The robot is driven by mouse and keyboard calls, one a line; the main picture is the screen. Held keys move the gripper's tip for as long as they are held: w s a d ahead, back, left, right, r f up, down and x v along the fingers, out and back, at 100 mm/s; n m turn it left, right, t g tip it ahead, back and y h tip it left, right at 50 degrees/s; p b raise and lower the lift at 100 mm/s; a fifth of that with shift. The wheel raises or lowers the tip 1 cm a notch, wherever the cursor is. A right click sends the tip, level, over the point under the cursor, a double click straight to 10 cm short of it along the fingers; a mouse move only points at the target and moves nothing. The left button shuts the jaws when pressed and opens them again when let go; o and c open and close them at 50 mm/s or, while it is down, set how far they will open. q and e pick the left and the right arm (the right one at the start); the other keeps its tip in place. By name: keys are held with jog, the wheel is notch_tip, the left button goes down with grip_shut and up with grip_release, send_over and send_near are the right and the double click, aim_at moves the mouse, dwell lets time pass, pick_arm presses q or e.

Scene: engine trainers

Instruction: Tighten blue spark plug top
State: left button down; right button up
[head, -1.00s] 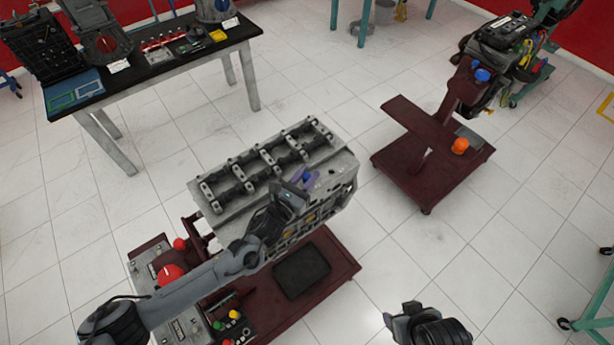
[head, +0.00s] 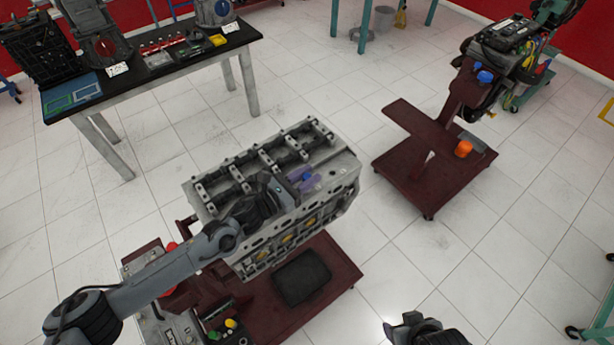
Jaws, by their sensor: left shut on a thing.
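The grey engine block (head: 335,170) stands on a dark red trainer stand (head: 335,265) in the middle of the head view. The blue spark plug top (head: 306,177) is at the block's upper side, toward its right end. My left gripper (head: 297,184) is at this blue top and shut on it; its fingers hide part of it. Whether the top is seated in the block cannot be told. My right gripper (head: 405,325) is low at the bottom edge, away from the block, and its jaws are not clear.
A black-topped table (head: 175,66) with parts stands at the upper left. Another dark red stand (head: 430,180) is at the right. A black tray (head: 300,278) lies on the near stand's base. White floor lies between the stands.

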pick_arm(q)
jog(key=c, duration=0.9)
grip_release()
jog(key=shift+c, duration=0.2)
jog(key=shift+s+a+f, duration=0.1)
jog(key=shift+s+a, duration=0.25)
jog(key=shift+a, duration=0.1)
jog(key=b+v, duration=0.2)
jog(key=v, duration=0.7)
jog(key=shift+s+a, duration=0.2)
jog(key=shift+a, duration=0.05)
